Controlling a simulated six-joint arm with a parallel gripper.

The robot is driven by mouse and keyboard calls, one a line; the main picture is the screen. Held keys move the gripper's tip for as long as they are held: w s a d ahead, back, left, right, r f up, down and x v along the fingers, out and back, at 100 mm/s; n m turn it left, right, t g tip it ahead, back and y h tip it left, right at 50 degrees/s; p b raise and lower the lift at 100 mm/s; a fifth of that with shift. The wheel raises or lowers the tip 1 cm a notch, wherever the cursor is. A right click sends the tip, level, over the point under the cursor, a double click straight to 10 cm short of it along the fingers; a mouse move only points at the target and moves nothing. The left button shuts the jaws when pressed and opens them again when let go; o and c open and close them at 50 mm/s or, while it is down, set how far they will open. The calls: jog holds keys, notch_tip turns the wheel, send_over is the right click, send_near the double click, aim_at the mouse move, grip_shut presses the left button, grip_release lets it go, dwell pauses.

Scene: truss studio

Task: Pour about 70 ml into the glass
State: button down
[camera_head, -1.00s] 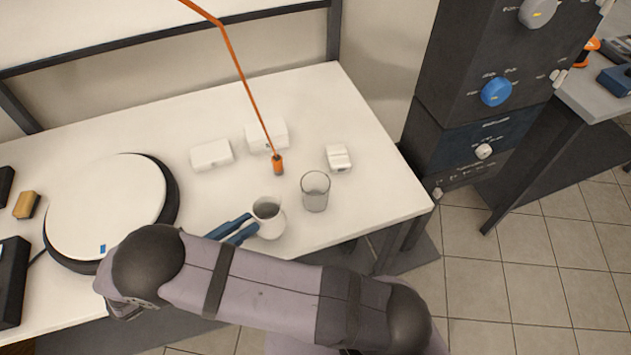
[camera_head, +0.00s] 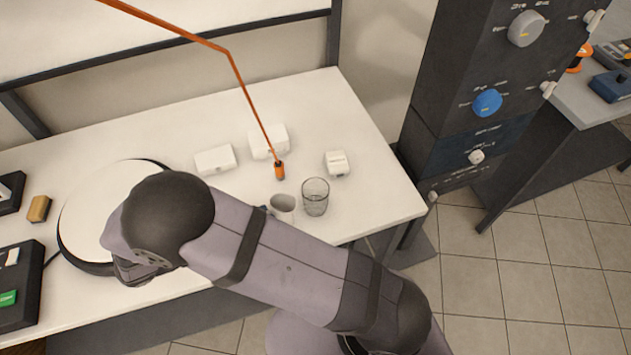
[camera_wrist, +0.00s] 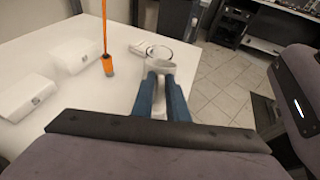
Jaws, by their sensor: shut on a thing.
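The clear glass (camera_head: 315,198) stands upright on the white table, near its front right edge. It looks empty, though I cannot be sure of its bottom. No liquid stream shows.
An orange-tipped cord (camera_head: 279,170) hangs behind the jug. White boxes (camera_head: 215,160) and a small white block (camera_head: 337,163) stand farther back. A round white turntable (camera_head: 95,205) is at left.

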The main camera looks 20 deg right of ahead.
jog(key=d+r+y+p, duration=0.1)
jog(key=w+d+r+y+p, duration=0.1)
jog(key=r, duration=0.1)
jog(key=d+r+g+y+p, duration=0.1)
jog(key=r+p, duration=0.1)
jog(key=shift+w+d, duration=0.15)
jog(key=shift+d, duration=0.15)
jog(key=d+y, duration=0.1)
jog(key=y, duration=0.1)
jog(key=shift+w+d+r+g+y+p, duration=0.2)
jog(key=shift+w+d+g+y+p, duration=0.1)
jog(key=shift+w+d+g+p, duration=0.1)
jog(key=shift+d+y, duration=0.2)
jog(key=shift+y, duration=0.3)
jog(key=shift+w+d+r+g+y+p, duration=0.2)
jog(key=shift+d+r+g+y+p, duration=0.3)
jog(key=shift+p, duration=0.5)
jog(key=shift+w+d+r+y+p, duration=0.2)
jog(key=shift+d+y+p, duration=0.15)
jog(key=shift+y+p, duration=0.25)
jog(key=shift+w+d+r+y+p, duration=0.1)
jog(key=shift+d+r+y+p, duration=0.15)
jog(key=shift+y+p, duration=0.35)
jog(key=shift+w+d+r+g+p, duration=0.1)
jog(key=shift+d+g+p, duration=0.35)
jog(key=shift+p, duration=0.75)
jog(key=shift+d, duration=0.1)
